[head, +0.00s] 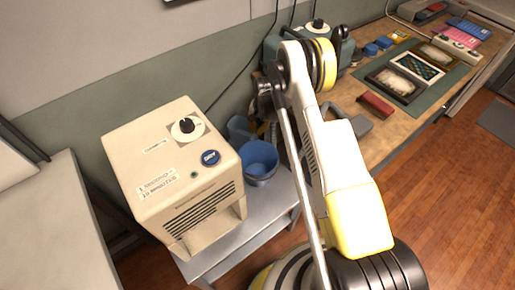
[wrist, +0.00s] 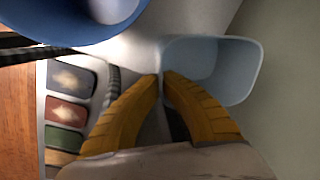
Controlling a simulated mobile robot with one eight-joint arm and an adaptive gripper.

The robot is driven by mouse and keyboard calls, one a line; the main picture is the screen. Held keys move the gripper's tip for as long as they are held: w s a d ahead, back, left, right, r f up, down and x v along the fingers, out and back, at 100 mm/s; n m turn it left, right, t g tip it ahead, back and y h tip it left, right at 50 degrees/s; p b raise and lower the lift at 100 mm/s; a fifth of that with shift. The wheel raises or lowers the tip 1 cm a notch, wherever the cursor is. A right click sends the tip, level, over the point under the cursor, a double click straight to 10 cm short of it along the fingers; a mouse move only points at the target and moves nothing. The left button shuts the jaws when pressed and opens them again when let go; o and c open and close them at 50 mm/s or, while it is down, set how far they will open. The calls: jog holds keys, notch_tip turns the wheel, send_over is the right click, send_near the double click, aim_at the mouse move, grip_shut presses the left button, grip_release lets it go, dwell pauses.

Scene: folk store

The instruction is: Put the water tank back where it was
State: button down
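The water tank appears to be the pale blue open container (wrist: 212,72) at the upper right of the wrist view. In the head view the pale blue container (head: 239,128) shows behind the darker blue bucket, partly hidden. My gripper (wrist: 161,77) has its yellow fingertips close together at the container's near left edge, seemingly pinching its wall. The grip is small in the head view, where my gripper (head: 262,128) points down behind the bucket. The beige appliance (head: 165,165) stands to the left, with a recess below its front grille.
The blue bucket (head: 261,163) stands on a grey low table (head: 240,236), right of the appliance; it also shows in the wrist view (wrist: 60,18). A wooden bench (head: 350,109) with goods lies to the right. The wall is close behind.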

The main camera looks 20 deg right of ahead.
notch_tip(320, 180, down, 3)
jog(key=shift+r+b, duration=0.15)
jog(key=shift+b, duration=0.15)
jog(key=s+b, duration=0.2)
jog(key=s+a+f, duration=0.1)
jog(key=s, duration=0.1)
jog(key=shift+b, duration=0.4)
jog(key=shift+f, duration=0.1)
jog(key=shift+w, duration=0.1)
jog(key=c, duration=1.6)
grip_release()
